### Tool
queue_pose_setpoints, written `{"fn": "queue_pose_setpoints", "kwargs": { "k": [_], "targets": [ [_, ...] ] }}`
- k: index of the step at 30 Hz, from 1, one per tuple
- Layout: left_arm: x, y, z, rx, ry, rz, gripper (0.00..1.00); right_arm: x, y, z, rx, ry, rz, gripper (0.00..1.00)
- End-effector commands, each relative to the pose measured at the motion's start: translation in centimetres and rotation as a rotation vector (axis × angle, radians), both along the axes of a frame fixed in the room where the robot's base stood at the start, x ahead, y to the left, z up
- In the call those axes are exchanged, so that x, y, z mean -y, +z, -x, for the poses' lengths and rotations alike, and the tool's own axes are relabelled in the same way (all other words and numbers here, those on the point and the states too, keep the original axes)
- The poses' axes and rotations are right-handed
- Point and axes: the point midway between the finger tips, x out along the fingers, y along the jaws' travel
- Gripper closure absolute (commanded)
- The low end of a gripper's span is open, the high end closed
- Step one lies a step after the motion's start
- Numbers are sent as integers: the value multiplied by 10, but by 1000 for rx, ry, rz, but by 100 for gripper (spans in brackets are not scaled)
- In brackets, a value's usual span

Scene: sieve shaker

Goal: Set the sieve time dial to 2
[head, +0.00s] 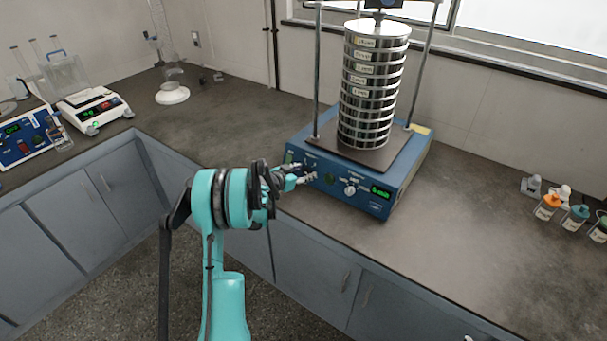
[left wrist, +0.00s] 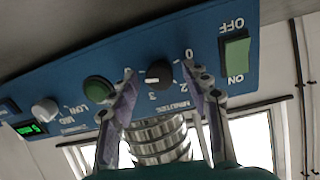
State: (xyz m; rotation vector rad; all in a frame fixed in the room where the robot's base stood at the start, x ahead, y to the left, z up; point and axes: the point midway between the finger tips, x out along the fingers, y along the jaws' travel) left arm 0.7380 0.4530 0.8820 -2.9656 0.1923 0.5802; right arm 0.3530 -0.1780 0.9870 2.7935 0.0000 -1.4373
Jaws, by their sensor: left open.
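The blue sieve shaker (head: 345,192) stands on the counter with a stack of steel sieves (head: 372,85) on it. Its black time dial (left wrist: 158,73) shows in the left wrist view, upside down, with printed numbers and the word MINUTES around it. A pale pointer line is on the dial; I cannot tell which number it marks. My left gripper (head: 304,175) is open at the front panel, and in the left wrist view its fingertips (left wrist: 160,65) appear on either side of the dial. Contact cannot be told. The gripper hides the dial in the head view. My right gripper is out of view.
Beside the dial are a green round button (left wrist: 98,89), a white knob (left wrist: 44,110) and a green ON/OFF switch (left wrist: 236,54). A white balance (head: 93,108) stands at the left, and small bottles (head: 577,216) stand at the right.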

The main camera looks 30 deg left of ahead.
Motion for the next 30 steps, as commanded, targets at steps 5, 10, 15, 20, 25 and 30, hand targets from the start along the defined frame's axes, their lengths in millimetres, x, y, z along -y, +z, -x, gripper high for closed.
{"fn": "queue_pose_setpoints", "kwargs": {
  "k": [5,10,15,20,25,30],
  "targets": [
    [0,0,0,0,0,0,52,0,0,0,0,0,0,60],
    [0,0,0,0,0,0,89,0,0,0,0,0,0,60],
    [0,0,0,0,0,0,100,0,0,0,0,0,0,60],
    [0,0,0,-1,4,11,100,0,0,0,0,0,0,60],
    [0,0,0,-5,23,64,100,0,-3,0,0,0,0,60],
    [0,-1,0,-13,60,165,100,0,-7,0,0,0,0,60]
  ]
}}
